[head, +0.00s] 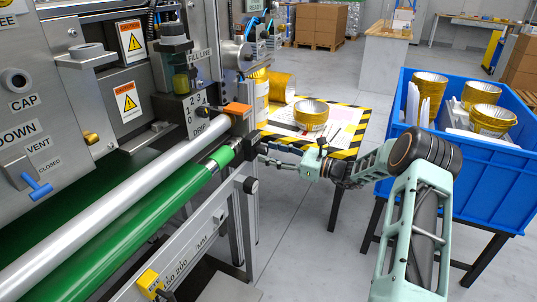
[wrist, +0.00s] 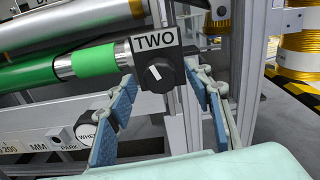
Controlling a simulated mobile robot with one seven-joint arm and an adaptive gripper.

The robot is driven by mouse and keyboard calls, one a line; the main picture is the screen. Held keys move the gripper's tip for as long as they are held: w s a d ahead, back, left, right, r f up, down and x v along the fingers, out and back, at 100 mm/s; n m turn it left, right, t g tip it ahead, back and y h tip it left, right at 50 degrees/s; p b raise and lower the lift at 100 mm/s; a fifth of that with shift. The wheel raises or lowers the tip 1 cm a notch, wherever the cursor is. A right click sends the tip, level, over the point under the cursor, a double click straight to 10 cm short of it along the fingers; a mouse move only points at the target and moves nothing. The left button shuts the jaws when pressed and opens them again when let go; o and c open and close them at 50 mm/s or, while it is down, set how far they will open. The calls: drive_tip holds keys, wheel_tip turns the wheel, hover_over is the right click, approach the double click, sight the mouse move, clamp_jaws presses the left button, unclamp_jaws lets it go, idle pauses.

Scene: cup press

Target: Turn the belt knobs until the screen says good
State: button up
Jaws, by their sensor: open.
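A black belt knob with a white pointer line (wrist: 160,75) sits under a label reading TWO, at the end of the green roller (wrist: 95,61). My gripper (wrist: 168,100) is open, with one blue-padded finger on each side below the knob. I cannot tell whether either finger touches it. In the head view my gripper (head: 262,160) is at the roller's right end.
A metal frame post (wrist: 247,70) stands close right of my fingers. A striped-edge table (head: 345,108) with gold-rimmed cups is behind my gripper. A blue crate (head: 455,175) with more cups stands right. Open floor (head: 295,220) lies below my arm.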

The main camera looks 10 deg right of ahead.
drive_tip(key=shift+w+a, duration=0.3)
drive_tip(key=shift+a, duration=0.1)
drive_tip(key=shift+c, duration=0.2)
drive_tip(key=c, duration=1.1)
drive_tip(key=shift+p, duration=0.3)
drive_tip(key=m+p, duration=0.2)
drive_tip(key=m, duration=0.1)
drive_tip(key=shift+r, duration=0.15)
drive_tip(key=shift+f+m+p, duration=0.2)
drive_tip(key=shift+m+p, duration=1.35)
drive_tip(key=shift+m, duration=0.75)
